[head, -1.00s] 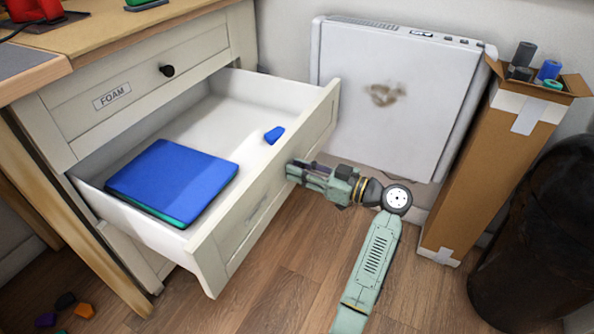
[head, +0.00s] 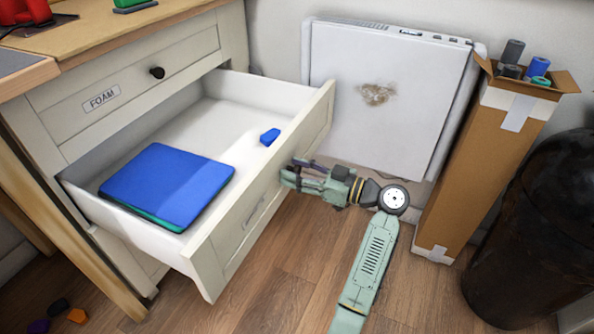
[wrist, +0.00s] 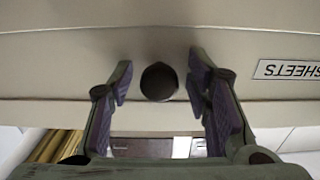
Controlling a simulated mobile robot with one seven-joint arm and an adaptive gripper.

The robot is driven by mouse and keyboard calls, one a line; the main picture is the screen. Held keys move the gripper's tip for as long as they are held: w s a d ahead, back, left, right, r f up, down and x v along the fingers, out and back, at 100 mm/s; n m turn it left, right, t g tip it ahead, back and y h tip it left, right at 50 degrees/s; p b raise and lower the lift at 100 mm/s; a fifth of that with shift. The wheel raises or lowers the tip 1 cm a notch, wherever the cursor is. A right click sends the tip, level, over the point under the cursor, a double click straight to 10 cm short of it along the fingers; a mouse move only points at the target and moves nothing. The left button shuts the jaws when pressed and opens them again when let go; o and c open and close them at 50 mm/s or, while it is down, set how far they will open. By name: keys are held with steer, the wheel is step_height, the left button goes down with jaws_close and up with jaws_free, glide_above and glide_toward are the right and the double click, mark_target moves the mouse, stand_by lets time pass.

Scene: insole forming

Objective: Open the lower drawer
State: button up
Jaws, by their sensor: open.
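The lower drawer (head: 240,258) is pulled far out of the cream cabinet. Inside it lie a blue foam sheet (head: 170,185) on a green one and a small blue piece (head: 269,137). My gripper (head: 291,177) is at the outer side of the drawer front in the head view. In the wrist view my gripper (wrist: 160,85) is open, its two purple-padded fingers spread on either side of the dark round knob (wrist: 159,81), with a gap on both sides. A label reading SHEETS (wrist: 287,70) is on the drawer front. The knob is hidden in the head view.
The upper drawer (head: 130,85), labelled FOAM, is shut. A white panel (head: 385,100) leans on the wall behind. A tall cardboard box (head: 480,170) with rolls and a dark barrel (head: 540,230) stand at the right. Wooden floor (head: 285,290) in front is clear.

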steer(key=v, duration=1.2)
steer(key=shift+d, duration=0.15)
stand_by(0.3)
